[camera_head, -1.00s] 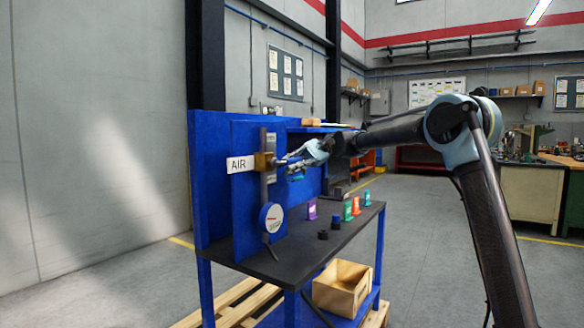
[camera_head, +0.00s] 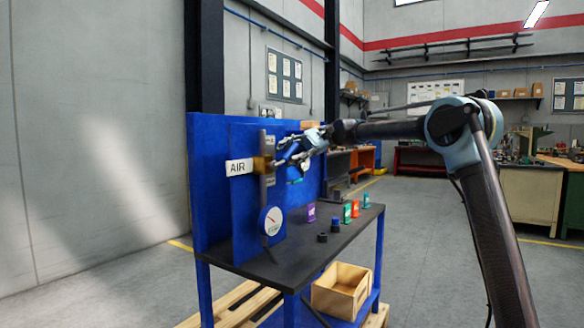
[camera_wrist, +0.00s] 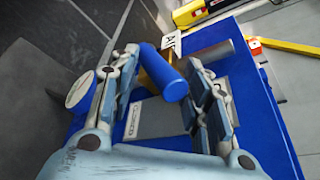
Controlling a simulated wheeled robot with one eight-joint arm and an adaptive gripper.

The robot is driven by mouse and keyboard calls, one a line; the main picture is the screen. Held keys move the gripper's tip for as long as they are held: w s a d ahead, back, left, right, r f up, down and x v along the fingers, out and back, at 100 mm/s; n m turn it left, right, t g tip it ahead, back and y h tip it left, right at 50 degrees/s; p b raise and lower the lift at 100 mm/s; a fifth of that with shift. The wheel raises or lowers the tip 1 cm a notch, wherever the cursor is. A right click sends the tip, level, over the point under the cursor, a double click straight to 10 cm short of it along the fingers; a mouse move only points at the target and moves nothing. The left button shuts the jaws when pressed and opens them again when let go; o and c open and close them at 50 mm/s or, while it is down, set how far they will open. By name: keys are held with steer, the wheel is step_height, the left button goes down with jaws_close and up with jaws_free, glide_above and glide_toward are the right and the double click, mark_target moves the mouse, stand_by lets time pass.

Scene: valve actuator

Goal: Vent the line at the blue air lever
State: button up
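The blue air lever (camera_wrist: 172,82) is a rounded blue handle standing out from the brass valve (camera_head: 262,165), beside the white AIR label (camera_head: 239,167). My gripper (camera_wrist: 163,58) is open, with one finger on each side of the lever in the wrist view. I see gaps on both sides and cannot tell whether either finger touches it. In the head view my gripper (camera_head: 282,152) is in front of the blue panel, at the valve, and the lever cannot be made out behind the fingers. A round gauge (camera_head: 271,220) is below the valve.
The bench top (camera_head: 295,255) holds a purple piece (camera_head: 311,212), dark caps (camera_head: 322,238) and several coloured pieces to the right. A wooden crate (camera_head: 341,290) is on the lower shelf. The blue back panel (camera_head: 212,180) stands close behind the valve. Floor at right is open.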

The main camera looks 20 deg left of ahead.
steer(key=shift+w+r, duration=0.1)
steer(key=shift+r, duration=2.35)
